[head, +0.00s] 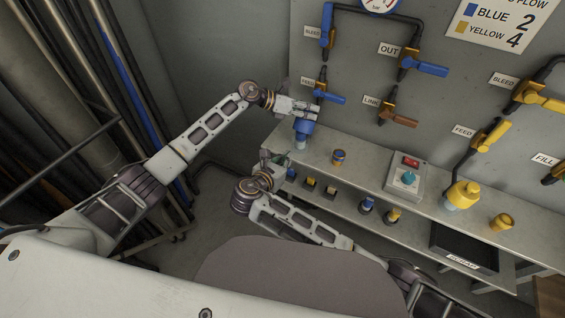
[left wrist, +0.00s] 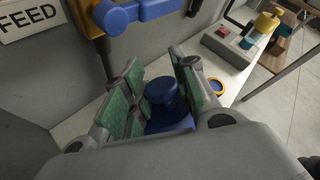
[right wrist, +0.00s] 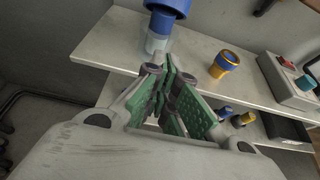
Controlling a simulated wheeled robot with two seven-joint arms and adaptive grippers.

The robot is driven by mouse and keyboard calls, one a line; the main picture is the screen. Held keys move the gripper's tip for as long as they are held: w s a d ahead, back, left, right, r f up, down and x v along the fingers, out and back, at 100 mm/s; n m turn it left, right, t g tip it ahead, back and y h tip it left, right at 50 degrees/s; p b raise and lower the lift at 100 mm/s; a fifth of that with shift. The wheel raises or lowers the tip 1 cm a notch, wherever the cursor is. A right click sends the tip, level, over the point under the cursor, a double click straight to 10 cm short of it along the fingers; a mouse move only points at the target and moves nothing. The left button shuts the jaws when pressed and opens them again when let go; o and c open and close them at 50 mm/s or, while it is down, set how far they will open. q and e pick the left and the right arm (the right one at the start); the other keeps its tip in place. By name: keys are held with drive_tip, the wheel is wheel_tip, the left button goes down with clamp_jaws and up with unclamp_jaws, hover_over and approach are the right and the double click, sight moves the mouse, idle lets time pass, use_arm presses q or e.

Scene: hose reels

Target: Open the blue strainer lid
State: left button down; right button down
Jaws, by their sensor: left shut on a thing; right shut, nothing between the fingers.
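The blue strainer (head: 304,127) hangs at the left end of the shelf, with a clear bowl (head: 300,144) under its blue body. Its blue lid (left wrist: 164,94) shows between the green finger pads in the left wrist view. My left gripper (head: 309,108) is at the top of the strainer, shut on the lid, and hides part of it. My right gripper (head: 275,159) is shut and empty, lower and to the left of the strainer by the shelf edge. In the right wrist view, the strainer's blue body (right wrist: 168,6) and clear bowl (right wrist: 156,43) stand beyond the fingertips (right wrist: 163,82).
The blue FEED valve handle (head: 329,97) is close above the left gripper. A blue and orange fitting (head: 339,157), a control box (head: 405,178) and the yellow strainer (head: 463,194) are along the shelf (head: 372,170). Several small fittings stand on the lower shelf.

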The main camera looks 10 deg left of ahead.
sight(303, 135)
drive_tip(key=x, duration=0.5)
drive_tip(key=shift+w+d, duration=0.1)
drive_tip(key=shift+w, duration=0.1)
drive_tip(key=shift+w+d+r, duration=0.15)
drive_tip(key=shift+w+r, duration=0.25)
drive_tip(key=shift+w, duration=0.2)
drive_tip(key=shift+w+d+r, duration=0.1)
drive_tip(key=shift+w+r, duration=0.25)
drive_tip(key=shift+r, duration=0.2)
drive_tip(key=shift+w+d+r, duration=0.15)
drive_tip(key=shift+w+r, duration=0.2)
drive_tip(key=shift+r, duration=0.15)
drive_tip(key=shift+r, duration=0.1)
drive_tip(key=shift+w+d+r, duration=0.15)
drive_tip(key=shift+w+r, duration=0.2)
drive_tip(key=shift+r, duration=0.25)
use_arm(q)
drive_tip(key=c, duration=1.1)
unclamp_jaws()
drive_tip(key=shift+c, duration=0.2)
use_arm(e)
drive_tip(key=shift+f, duration=0.1)
use_arm(q)
drive_tip(key=shift+a, duration=0.15)
drive_tip(key=v, duration=1.2)
